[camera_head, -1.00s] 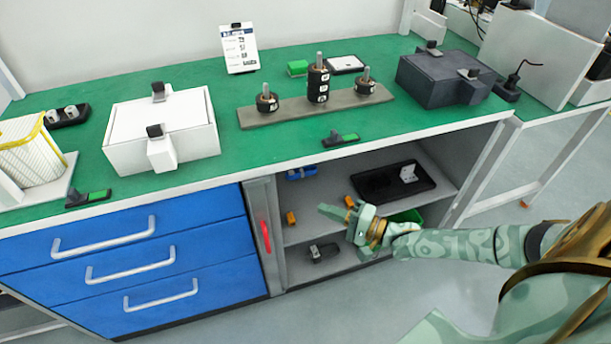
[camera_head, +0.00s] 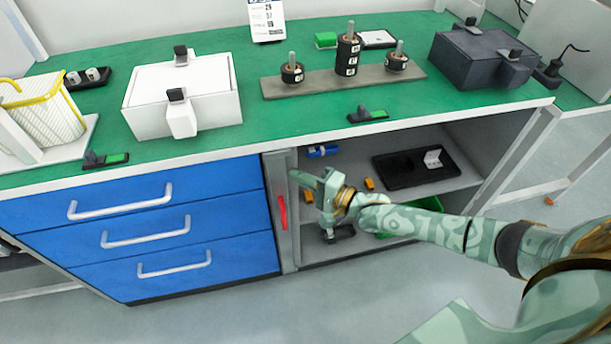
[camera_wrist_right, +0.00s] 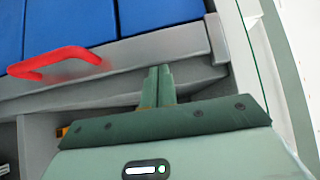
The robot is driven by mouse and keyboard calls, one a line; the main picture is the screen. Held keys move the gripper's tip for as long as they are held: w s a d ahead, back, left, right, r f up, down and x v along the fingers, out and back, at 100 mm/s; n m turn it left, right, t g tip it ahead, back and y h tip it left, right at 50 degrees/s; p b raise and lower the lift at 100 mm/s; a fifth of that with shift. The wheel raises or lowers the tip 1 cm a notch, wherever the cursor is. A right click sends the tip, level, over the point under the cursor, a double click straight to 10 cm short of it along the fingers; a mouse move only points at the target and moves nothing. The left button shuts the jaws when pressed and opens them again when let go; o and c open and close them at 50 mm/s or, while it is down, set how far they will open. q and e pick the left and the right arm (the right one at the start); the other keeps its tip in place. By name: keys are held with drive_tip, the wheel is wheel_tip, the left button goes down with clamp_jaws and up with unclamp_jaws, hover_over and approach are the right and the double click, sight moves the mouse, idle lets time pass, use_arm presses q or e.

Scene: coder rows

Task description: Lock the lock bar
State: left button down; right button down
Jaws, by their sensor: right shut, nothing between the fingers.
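The lock bar is a grey upright strip (camera_head: 286,245) with a red handle (camera_head: 282,212), between the blue drawers (camera_head: 150,210) and the open cabinet bay. In the right wrist view the grey bar (camera_wrist_right: 140,58) crosses the frame, with the red handle (camera_wrist_right: 62,58) at left. My right gripper (camera_head: 295,177) is shut and empty, just right of the bar near its upper part. In the right wrist view its fingertips (camera_wrist_right: 158,72) reach the bar's edge on the bay side; I cannot tell if they touch. My left gripper is not in view.
The open bay holds a black tray (camera_head: 395,165), a blue item (camera_head: 322,151) and orange pieces. The green worktop (camera_head: 300,120) overhangs above, bearing a white box (camera_head: 150,100), a dark box (camera_head: 460,75) and a peg stand (camera_head: 330,85).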

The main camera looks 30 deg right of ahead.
sight(278, 176)
drive_tip(key=a, duration=0.1)
drive_tip(key=w+a, duration=0.1)
drive_tip(key=a, duration=0.1)
drive_tip(key=shift+a, duration=0.25)
use_arm(q)
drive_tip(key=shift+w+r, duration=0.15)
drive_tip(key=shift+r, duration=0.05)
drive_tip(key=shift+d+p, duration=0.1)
drive_tip(key=shift+p, duration=0.25)
use_arm(e)
drive_tip(key=shift+s+d, duration=0.1)
